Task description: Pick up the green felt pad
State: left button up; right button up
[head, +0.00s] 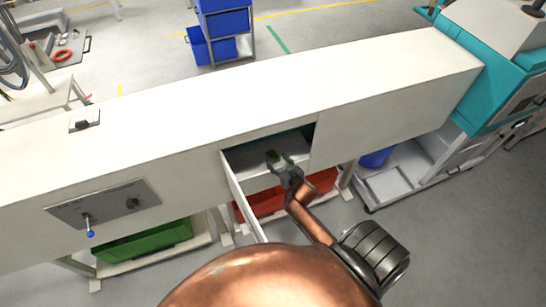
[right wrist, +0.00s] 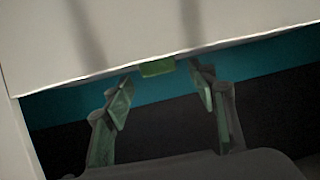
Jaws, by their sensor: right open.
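The green felt pad (right wrist: 157,68) is a small green piece at the edge of a pale surface in the right wrist view; only a short strip of it shows. My right gripper (right wrist: 163,84) is open, with one finger on each side of the pad's line and nothing held between them. In the head view the right gripper (head: 281,161) reaches into the open compartment (head: 240,158) of the white cabinet. A small green patch shows at its fingertips there, too small to tell pad from finger. My left gripper is not in view.
The compartment's door (head: 240,205) stands open on the left of my right arm. A red crate (head: 262,202) and a green crate (head: 145,243) sit below the cabinet. The long white top (head: 240,95) is mostly clear. Blue bins (head: 225,22) stand behind.

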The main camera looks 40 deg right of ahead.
aim_at(273, 157)
jog(key=shift+x, duration=1.1)
jog(key=shift+s, duration=0.1)
jog(key=c, duration=0.9)
